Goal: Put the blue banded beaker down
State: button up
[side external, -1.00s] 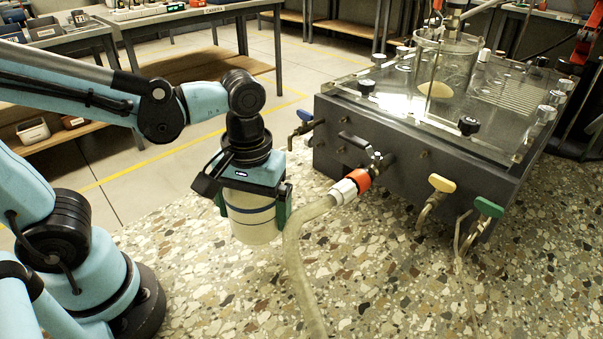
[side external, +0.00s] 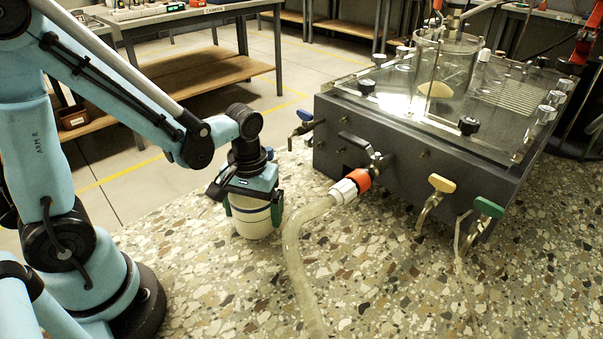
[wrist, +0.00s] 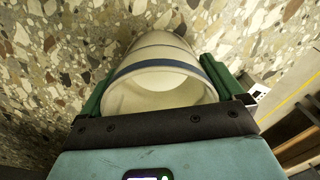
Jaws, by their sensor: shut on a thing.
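The blue banded beaker (side external: 255,222) is a whitish cup with a blue band, upright below my wrist in the side view. My gripper (side external: 254,210) is shut on it, with one green finger on each side. In the wrist view the beaker (wrist: 160,85) sits between the green fingers, its open mouth towards the camera. Its inside looks empty as far as it shows. The beaker's base is at or just above the speckled terrazzo top (side external: 200,280); I cannot tell whether it touches.
A clear ribbed hose (side external: 296,250) runs close to the right of the beaker, joined by an orange fitting (side external: 358,180) to the dark seepage tank (side external: 400,165). Blue, yellow and green-handled taps jut from the tank's front. Terrazzo is bare in front and left of the beaker.

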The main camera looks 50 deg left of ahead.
jog(key=shift+f, duration=0.2)
jog(key=shift+f, duration=0.1)
jog(key=shift+f, duration=0.1)
jog(key=o, duration=0.6)
jog(key=shift+o, duration=0.2)
notch_tip(320, 180, up, 13)
jog(key=m+t, duration=0.6)
jog(key=t, duration=0.1)
jog(key=shift+d+f, duration=0.2)
